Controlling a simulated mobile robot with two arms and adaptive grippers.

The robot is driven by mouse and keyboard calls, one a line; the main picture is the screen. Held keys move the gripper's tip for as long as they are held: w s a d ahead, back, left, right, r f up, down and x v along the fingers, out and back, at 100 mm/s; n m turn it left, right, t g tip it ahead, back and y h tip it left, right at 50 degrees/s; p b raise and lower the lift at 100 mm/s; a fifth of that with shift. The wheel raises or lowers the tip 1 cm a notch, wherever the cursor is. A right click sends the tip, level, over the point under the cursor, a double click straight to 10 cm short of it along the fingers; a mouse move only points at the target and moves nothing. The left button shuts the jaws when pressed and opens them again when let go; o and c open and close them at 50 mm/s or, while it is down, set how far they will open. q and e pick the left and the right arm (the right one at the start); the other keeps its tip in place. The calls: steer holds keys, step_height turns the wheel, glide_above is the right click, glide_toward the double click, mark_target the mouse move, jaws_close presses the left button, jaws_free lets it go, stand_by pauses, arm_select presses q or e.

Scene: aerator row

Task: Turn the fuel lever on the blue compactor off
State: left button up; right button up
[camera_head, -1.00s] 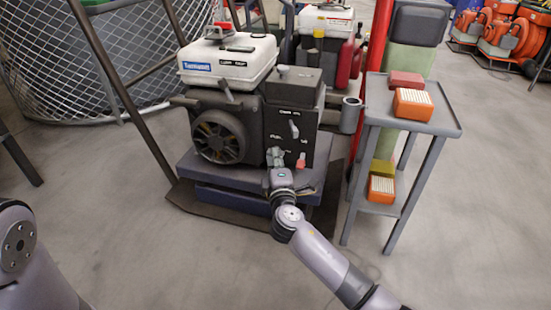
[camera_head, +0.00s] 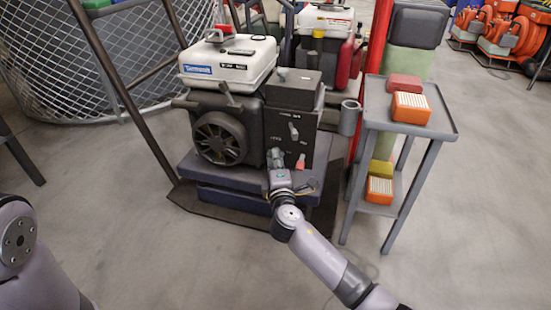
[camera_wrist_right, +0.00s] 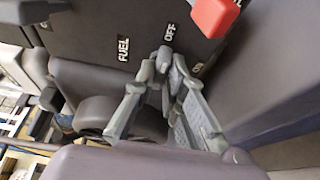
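The compactor stands on a blue base (camera_head: 232,200) with a white tank (camera_head: 228,60) and a dark control box (camera_head: 291,125). My right gripper (camera_head: 275,157) is at the lower left of the box's front. In the right wrist view, the grey fuel lever (camera_wrist_right: 164,58) sits near the FUEL, OFF and ON lettering, its end close to OFF. My right gripper's fingertips (camera_wrist_right: 165,72) close in on both sides of the lever and seem to hold it; they partly hide it. My left gripper is outside the frames; only my left arm shows.
A red lever (camera_head: 300,162) is close to the right of my right gripper, also in the right wrist view (camera_wrist_right: 214,16). A grey side table (camera_head: 437,124) with orange and red boxes stands right of the compactor. The floor in front is clear.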

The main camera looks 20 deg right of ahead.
steer(key=o, duration=0.4)
steer(key=v, duration=0.7)
steer(key=shift+s, duration=0.3)
